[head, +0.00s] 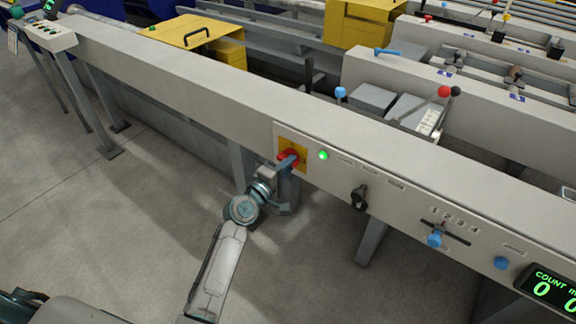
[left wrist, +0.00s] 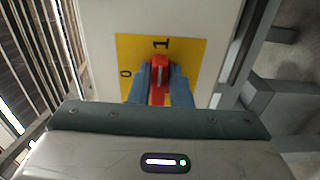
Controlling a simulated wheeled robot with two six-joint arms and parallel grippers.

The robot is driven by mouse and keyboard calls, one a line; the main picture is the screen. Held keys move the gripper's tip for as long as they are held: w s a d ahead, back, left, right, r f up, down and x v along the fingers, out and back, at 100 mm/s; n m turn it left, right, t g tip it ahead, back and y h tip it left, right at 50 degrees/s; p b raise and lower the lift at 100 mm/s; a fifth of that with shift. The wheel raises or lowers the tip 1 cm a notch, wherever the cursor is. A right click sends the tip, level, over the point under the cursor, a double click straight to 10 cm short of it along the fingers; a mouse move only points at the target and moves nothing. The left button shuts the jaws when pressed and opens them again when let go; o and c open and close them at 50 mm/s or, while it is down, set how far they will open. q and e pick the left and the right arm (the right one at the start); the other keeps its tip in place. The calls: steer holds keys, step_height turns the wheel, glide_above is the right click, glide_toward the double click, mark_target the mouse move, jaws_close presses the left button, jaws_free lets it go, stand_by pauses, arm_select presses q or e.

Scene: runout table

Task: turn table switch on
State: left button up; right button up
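The table switch is a red rotary handle (head: 289,157) on a yellow plate (head: 300,167) on the front of the long grey table beam. In the left wrist view the red handle (left wrist: 160,72) stands between the two blue-grey fingers of my left gripper (left wrist: 160,88), which lie close against both its sides. Its top end points toward the "1" mark; the "0" mark is to the left on the yellow plate (left wrist: 194,52). A green lamp (head: 323,155) beside the plate is lit. My right gripper is not in view.
Right of the switch on the beam are a black knob (head: 359,197), a blue slider (head: 435,239), a blue button (head: 501,263) and a lit green count display (head: 551,289). Levers with red and black balls stand behind. Open floor lies in front.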

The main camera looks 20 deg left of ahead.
arm_select(q)
steer(key=o, duration=0.3)
steer(key=v, duration=1)
steer(key=shift+s+a, duration=0.15)
steer(key=shift+s, duration=0.25)
